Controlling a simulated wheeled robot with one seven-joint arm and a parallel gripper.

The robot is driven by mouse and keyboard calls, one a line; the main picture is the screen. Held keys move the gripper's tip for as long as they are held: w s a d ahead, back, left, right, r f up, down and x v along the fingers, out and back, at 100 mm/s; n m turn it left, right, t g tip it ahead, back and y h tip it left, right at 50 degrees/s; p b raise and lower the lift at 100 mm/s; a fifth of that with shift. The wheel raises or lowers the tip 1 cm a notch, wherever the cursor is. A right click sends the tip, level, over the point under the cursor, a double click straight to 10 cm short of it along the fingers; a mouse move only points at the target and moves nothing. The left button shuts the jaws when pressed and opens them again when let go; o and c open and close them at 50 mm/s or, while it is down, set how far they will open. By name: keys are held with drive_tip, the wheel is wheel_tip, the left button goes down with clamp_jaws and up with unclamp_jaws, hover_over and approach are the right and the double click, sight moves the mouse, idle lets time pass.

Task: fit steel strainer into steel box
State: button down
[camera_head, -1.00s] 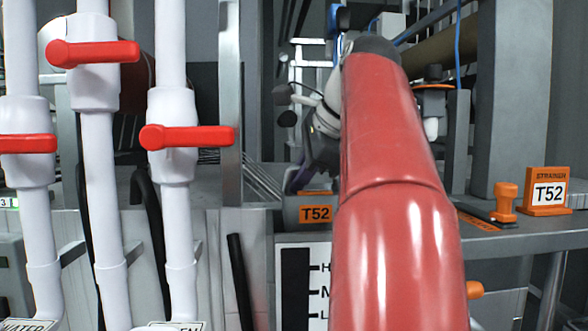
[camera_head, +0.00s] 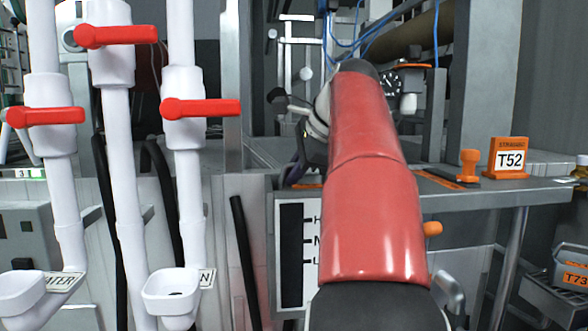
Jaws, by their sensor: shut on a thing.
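The steel box (camera_head: 258,215) stands in the middle, with a black level gauge marked H, M and L on its front. My gripper (camera_head: 297,170) is partly in view at the box's upper edge, and my red arm covers its right side. It is shut on the steel strainer, of which only a sliver of an orange label (camera_head: 307,186) shows at the box rim. The strainer's body is hidden behind the front wall and my arm. I cannot tell how deep it sits or whether it is level.
White pipes with red valve handles (camera_head: 117,36) stand close on the left. A grey table (camera_head: 535,188) on the right carries an orange T52 strainer sign (camera_head: 507,158) and an orange knob (camera_head: 468,165). A T73 bin (camera_head: 560,290) is at lower right.

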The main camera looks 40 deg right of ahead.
drive_tip(key=shift+f+b, duration=0.4)
drive_tip(key=shift+f, duration=0.1)
drive_tip(key=c, duration=1.4)
unclamp_jaws()
drive_tip(key=v, duration=0.8)
drive_tip(key=shift+p, duration=0.4)
